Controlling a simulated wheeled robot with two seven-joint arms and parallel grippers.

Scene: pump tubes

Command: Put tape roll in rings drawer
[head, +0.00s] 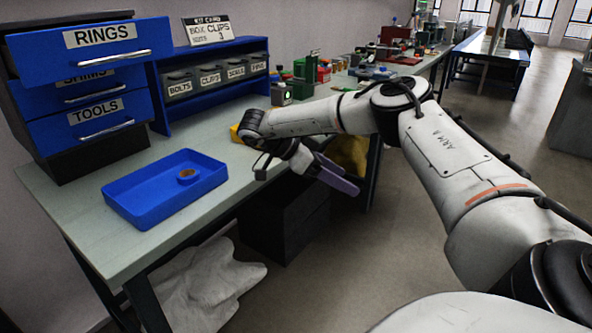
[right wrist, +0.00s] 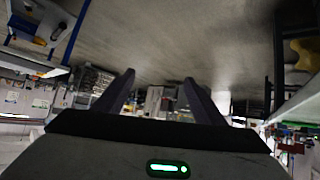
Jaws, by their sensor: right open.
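A small brown tape roll (head: 187,176) lies in the right half of a shallow blue tray (head: 133,213) on the bench. The rings drawer (head: 90,50) is the top blue drawer of the cabinet at the left. It is pulled out past the drawers below it, and its inside is mostly hidden. My right gripper (head: 303,178) is past the bench's front edge, to the right of the tray and apart from it. In the right wrist view its two fingers (right wrist: 158,100) are spread with nothing between them. My left gripper is not in view.
The shims drawer (head: 80,91) and tools drawer (head: 90,120) look shut. A blue rack (head: 215,93) with labelled grey bins stands behind the tray. The bench top (head: 75,215) is clear around the tray. A yellow item and a dark box are near my right forearm.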

